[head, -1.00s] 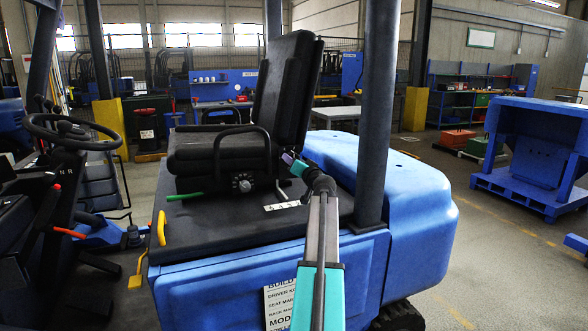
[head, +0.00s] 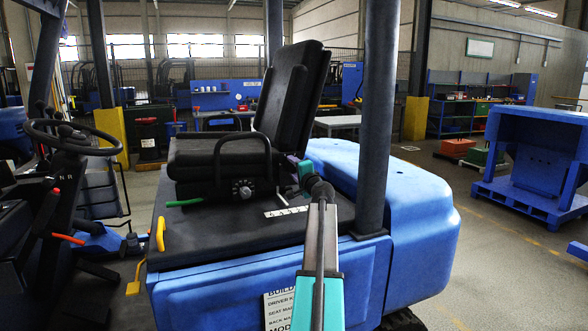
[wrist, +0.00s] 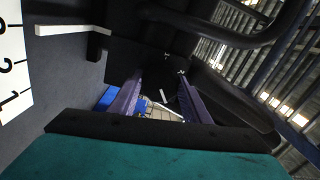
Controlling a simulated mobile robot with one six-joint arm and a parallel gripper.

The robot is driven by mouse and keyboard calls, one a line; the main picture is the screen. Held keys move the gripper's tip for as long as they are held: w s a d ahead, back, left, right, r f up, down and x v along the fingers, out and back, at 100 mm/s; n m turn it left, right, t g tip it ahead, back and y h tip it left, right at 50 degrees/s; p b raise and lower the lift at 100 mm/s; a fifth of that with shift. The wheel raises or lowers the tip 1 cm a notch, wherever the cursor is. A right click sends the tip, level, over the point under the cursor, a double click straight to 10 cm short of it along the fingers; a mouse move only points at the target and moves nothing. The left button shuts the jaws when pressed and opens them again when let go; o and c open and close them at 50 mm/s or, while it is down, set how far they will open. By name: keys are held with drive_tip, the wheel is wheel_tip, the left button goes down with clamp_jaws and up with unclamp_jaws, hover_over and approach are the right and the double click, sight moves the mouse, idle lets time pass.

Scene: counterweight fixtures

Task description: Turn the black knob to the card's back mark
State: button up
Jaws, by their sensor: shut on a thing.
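The forklift's black seat (head: 220,160) has a tilted backrest (head: 290,95). My gripper (head: 292,160) reaches the seat's side at the foot of the backrest. In the wrist view its two purple fingers are shut on the black knob (wrist: 160,84), one on each side. A white line shows between the fingers, and small white marks lie above them on the dark plate (wrist: 125,53). The arm and gripper hide the knob in the head view.
Another round black dial (head: 242,189) with white marks is on the seat base. A green lever (head: 184,203) and a yellow handle (head: 160,233) are to its left. A numbered white strip (wrist: 12,62) lies beside the seat. A dark post (head: 372,120) stands right of my arm.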

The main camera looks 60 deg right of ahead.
drive_tip(key=m+p, duration=0.1)
drive_tip(key=m, duration=0.3)
drive_tip(key=shift+p, duration=0.3)
drive_tip(key=shift+m+p, duration=0.95)
drive_tip(key=shift+m, duration=0.85)
drive_tip(key=o, duration=1)
drive_tip(key=shift+o, duration=0.2)
drive_tip(key=shift+s+a, duration=0.1)
drive_tip(key=shift+a, duration=0.05)
drive_tip(key=b+v, duration=0.2)
drive_tip(key=v, duration=1.1)
drive_tip(key=shift+s+a, duration=0.15)
drive_tip(key=shift+a, duration=0.15)
